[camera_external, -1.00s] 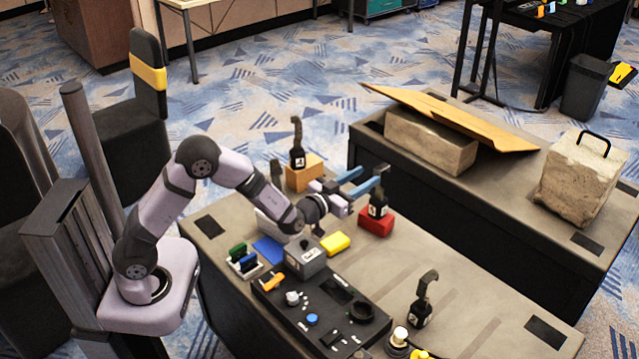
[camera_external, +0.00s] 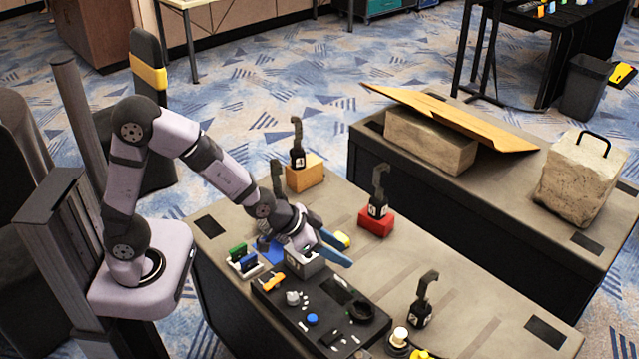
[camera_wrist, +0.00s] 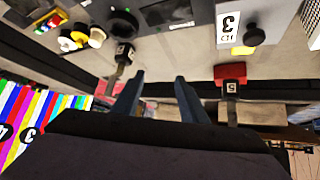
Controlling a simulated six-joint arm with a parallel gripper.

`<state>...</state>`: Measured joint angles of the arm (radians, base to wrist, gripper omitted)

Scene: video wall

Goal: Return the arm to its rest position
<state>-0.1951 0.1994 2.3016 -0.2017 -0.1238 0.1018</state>
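My gripper (camera_external: 347,254) shows in the external view over the near table, above the grey box beside the black panel. Its blue fingers (camera_wrist: 159,78) stand apart in the wrist view, with nothing between them. My arm is bent, with its elbow raised close to its base at the left. A black hooked piece (camera_external: 378,192) stands upright on a red block (camera_external: 376,221), to the right of my gripper and apart from it. The red block also shows in the wrist view (camera_wrist: 231,72).
A black panel (camera_external: 268,302) with knobs and loose parts lies below my gripper. More hooked pieces stand on an orange block (camera_external: 305,175) and at the table's right (camera_external: 421,305). The grey box (camera_external: 308,268) is partly hidden.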

